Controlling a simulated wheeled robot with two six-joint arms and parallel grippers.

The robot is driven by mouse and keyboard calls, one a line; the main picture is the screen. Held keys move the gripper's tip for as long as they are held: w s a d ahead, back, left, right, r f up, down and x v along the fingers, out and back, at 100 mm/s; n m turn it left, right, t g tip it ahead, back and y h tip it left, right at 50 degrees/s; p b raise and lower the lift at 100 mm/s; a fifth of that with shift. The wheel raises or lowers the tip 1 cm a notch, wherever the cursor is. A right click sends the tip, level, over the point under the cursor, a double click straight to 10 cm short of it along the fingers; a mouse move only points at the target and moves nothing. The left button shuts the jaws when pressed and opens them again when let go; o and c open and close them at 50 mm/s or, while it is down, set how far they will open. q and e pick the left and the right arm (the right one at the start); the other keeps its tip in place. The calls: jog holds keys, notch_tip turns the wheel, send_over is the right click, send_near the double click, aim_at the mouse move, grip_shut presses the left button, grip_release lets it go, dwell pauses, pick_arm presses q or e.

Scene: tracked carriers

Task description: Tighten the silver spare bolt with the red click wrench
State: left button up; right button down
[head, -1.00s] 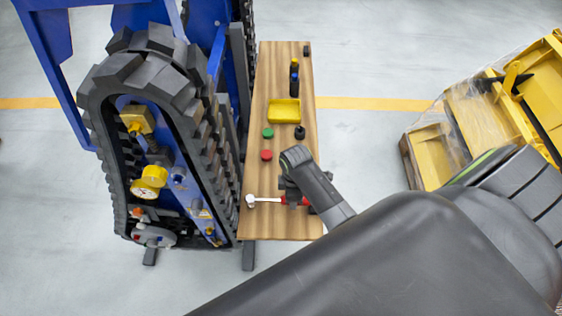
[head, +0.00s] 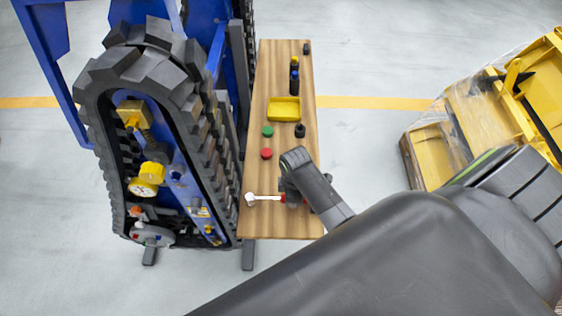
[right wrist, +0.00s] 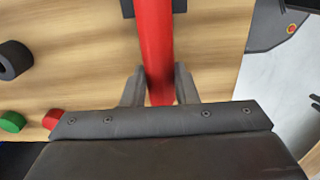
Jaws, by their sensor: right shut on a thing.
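The click wrench lies across the near end of the wooden bench, its silver head (head: 250,199) pointing left toward the track. Its red handle (right wrist: 156,50) runs between the two fingers of my right gripper (right wrist: 157,72), which is shut on it. In the head view my right gripper (head: 290,192) is low over the bench and hides most of the handle. Small fittings sit on the blue side plate (head: 185,195) inside the track, but I cannot tell which one is the silver spare bolt. My left gripper is not in view.
The wooden bench (head: 273,90) holds a yellow tray (head: 284,109), a green cap (head: 268,131), a red cap (head: 266,153), a black ring (head: 300,130) and dark bottles (head: 294,78). The black track (head: 90,110) stands close left. A wrapped yellow load (head: 470,120) is at right.

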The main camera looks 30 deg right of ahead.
jog(key=shift+r+p, duration=1.45)
jog(key=shift+p, duration=0.05)
jog(key=shift+r, duration=2.1)
jog(key=shift+f, duration=0.1)
